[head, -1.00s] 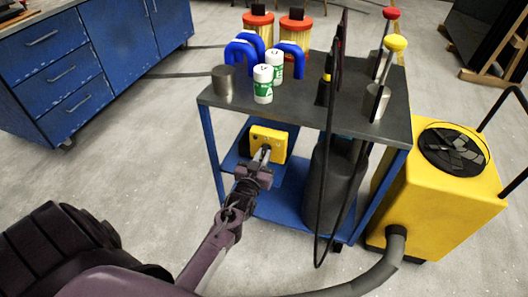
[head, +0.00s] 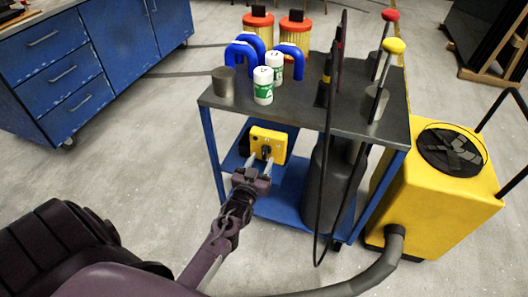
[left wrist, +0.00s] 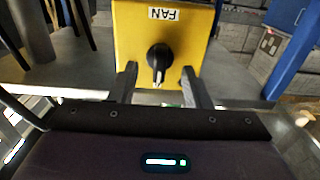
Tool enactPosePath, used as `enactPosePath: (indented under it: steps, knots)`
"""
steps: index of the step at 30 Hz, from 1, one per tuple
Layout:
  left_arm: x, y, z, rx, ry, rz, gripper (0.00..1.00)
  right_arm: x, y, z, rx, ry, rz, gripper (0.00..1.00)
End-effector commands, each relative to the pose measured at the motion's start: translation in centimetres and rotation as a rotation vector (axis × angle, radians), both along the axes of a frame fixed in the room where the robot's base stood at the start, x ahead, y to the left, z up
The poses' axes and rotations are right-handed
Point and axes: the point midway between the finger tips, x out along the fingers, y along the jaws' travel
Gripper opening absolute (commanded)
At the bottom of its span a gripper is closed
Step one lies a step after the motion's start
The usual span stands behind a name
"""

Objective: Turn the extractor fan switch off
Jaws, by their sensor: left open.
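The extractor fan switch is a yellow box (head: 267,145) on the blue cart, below its top shelf. In the left wrist view the yellow box (left wrist: 160,30) bears a white label reading FAN, upside down. Its black rotary knob (left wrist: 160,58) has a pale pointer mark directed toward the bottom of the picture. My left gripper (head: 260,164) is open in front of the box. In the left wrist view its two fingers (left wrist: 160,82) stand apart, one on each side below the knob, and hold nothing. My right gripper is not in view.
The cart's dark top shelf (head: 310,112) carries white-and-green bottles, blue arched pieces and a metal cup. A dark cylinder (head: 335,180) and a hanging black cable stand right of the switch. A yellow extractor unit (head: 440,205) with a grey hose is farther right. Floor left of the cart is clear.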

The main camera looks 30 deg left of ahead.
Motion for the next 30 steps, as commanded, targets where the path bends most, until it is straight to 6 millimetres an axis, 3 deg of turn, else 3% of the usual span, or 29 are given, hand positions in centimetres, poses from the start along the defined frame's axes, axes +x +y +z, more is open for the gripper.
enactPosePath:
  steps: [18,30]
  knots:
    - [-5.9,-1.5,0.2,-0.001,0.001,-0.001,0.44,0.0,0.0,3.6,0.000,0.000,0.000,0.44]
    - [-6.5,-1.6,0.0,-0.001,0.000,0.000,0.44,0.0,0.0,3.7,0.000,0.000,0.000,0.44]
